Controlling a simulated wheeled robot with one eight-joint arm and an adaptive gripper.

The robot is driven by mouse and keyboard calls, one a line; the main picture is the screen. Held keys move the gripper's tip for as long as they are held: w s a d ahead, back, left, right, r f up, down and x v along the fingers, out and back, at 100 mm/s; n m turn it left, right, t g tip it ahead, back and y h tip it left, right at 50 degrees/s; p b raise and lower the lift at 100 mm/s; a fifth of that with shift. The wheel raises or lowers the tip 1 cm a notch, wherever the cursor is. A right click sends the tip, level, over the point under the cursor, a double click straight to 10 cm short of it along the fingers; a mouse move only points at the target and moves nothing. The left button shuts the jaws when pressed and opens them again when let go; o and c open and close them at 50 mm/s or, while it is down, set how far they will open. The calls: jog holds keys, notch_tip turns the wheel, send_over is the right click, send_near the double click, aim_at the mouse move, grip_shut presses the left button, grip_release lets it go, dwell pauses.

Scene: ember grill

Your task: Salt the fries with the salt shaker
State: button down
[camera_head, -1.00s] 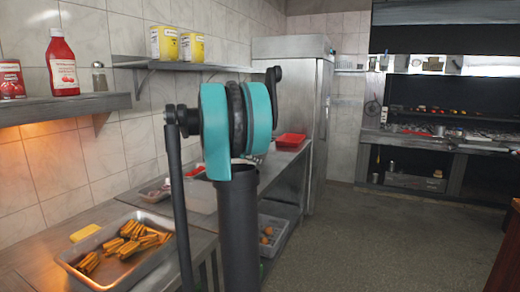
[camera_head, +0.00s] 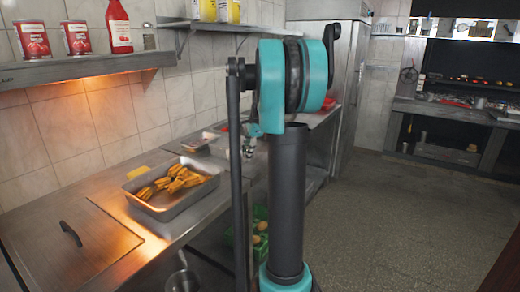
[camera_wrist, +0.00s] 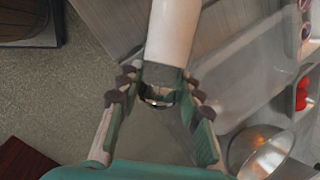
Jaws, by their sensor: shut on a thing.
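The fries (camera_head: 176,181) lie in a metal tray (camera_head: 192,204) on the steel counter, left of my arm in the head view. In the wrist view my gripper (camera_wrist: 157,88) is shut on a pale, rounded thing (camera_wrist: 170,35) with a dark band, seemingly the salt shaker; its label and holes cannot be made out. In the head view my arm mostly hides my gripper and what it holds. A small shaker (camera_head: 149,37) with a dark cap stands on the left wall shelf beside a red bottle; its contents are not clear.
Red cans (camera_head: 78,38) and a red bottle (camera_head: 119,27) stand on the shelf (camera_head: 85,66) above the counter. A handled lid (camera_head: 75,245) covers the counter's near left. A metal bowl (camera_wrist: 262,150) shows in the wrist view. The floor (camera_head: 400,230) at right is clear.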

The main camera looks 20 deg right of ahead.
jog(key=a+r+t+y, duration=0.1)
jog(key=a+r+y, duration=0.2)
jog(key=a, duration=0.7)
jog(key=s+a+r+m+t+y, duration=0.1)
jog(key=a+r+y, duration=0.3)
jog(key=a, duration=0.6)
jog(key=shift+s+y, duration=0.25)
jog(key=shift+y, duration=1.15)
notch_tip(320, 180, up, 3)
dwell(0.6)
dwell(1.0)
